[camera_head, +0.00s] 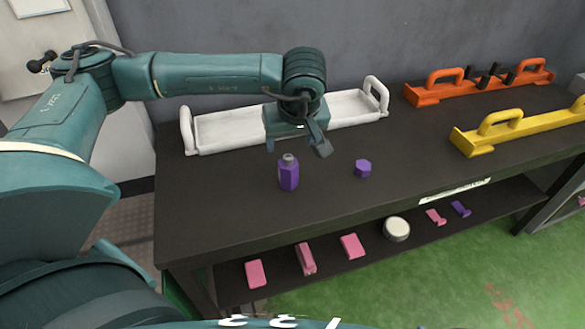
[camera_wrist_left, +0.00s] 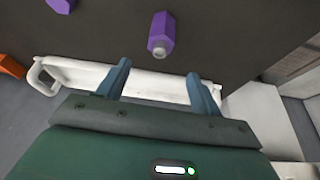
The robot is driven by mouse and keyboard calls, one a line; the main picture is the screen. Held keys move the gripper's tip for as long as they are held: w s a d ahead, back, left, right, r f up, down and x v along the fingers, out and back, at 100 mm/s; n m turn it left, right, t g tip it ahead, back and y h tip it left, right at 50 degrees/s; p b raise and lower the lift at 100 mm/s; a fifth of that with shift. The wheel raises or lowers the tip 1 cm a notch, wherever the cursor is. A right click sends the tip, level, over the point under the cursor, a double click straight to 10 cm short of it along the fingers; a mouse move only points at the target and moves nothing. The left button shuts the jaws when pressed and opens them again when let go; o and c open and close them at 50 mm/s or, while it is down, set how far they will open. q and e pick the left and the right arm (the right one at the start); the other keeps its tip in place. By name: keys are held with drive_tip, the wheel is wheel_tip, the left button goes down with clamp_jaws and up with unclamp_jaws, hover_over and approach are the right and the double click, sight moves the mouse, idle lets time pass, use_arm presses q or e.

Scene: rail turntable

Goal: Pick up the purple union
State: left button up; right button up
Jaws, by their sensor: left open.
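Two purple pieces stand on the dark table, and I cannot tell for sure which is the union. One is an upright purple hexagonal piece with a grey end (camera_head: 288,176); it also shows in the left wrist view (camera_wrist_left: 163,30), beyond the fingertips and roughly between their lines. The other is a short plain purple hexagonal piece (camera_head: 363,169) to its right, cut by the top edge of the left wrist view (camera_wrist_left: 62,5). My left gripper (camera_head: 296,146) is open and empty, above and behind the grey-ended piece, apart from it. My right gripper is not in view.
A white handled tray (camera_head: 220,132) lies behind and under my left gripper. An orange handled tray (camera_head: 425,94) and a yellow one (camera_head: 475,140) are at the right. Pink pieces (camera_head: 305,259) and a round white-topped item (camera_head: 397,229) lie on the lower shelf. The table's front is clear.

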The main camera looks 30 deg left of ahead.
sight(288, 163)
use_arm(q)
drive_tip(key=x, duration=1.2)
drive_tip(key=shift+s+d+f, duration=0.3)
drive_tip(key=shift+d+f, duration=0.05)
drive_tip(key=shift+f, duration=0.1)
drive_tip(key=c, duration=1.3)
